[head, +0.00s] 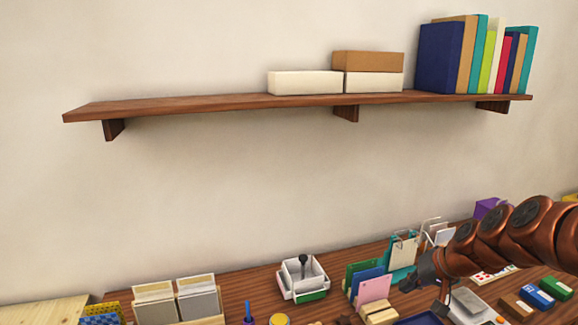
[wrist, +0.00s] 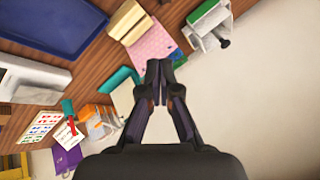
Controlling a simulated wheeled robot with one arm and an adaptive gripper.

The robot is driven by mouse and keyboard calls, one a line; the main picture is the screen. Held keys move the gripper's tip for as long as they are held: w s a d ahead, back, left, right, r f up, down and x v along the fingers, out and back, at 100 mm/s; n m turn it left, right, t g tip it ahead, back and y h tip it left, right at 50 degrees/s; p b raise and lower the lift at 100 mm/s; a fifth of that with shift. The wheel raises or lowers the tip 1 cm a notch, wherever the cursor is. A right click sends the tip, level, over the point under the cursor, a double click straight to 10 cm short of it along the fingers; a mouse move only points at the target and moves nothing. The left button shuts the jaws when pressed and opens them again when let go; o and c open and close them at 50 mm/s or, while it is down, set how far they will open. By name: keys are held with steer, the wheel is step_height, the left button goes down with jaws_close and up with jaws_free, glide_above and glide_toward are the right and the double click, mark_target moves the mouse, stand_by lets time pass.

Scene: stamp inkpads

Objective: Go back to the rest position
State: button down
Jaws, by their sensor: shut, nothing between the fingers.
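My gripper (wrist: 158,75) is shut and empty in the wrist view, its two dark fingers meeting at the tips. In the head view my gripper (head: 440,300) hangs at the lower right on my copper-coloured arm, above the right part of the desk (head: 240,283).
A wooden shelf (head: 200,106) with boxes and books runs along the wall. On the desk are a white tray with a stamp-like handle (head: 303,278), card boxes (head: 198,298), upright coloured folders (head: 372,287) and a grey device (head: 472,306). The air left of my arm is clear.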

steer(key=s+a+r+n+g, duration=0.1)
steer(key=s+a+n+g, duration=0.1)
steer(key=s+a, duration=0.5)
steer(key=s+a+n+g, duration=0.15)
steer(key=s+a, duration=0.25)
steer(key=s, duration=0.4)
steer(key=s+g+h+p, duration=0.1)
steer(key=s+g+h, duration=0.3)
steer(key=s, duration=1.5)
steer(key=shift+s+d+f+p, duration=0.35)
steer(key=shift+s, duration=0.05)
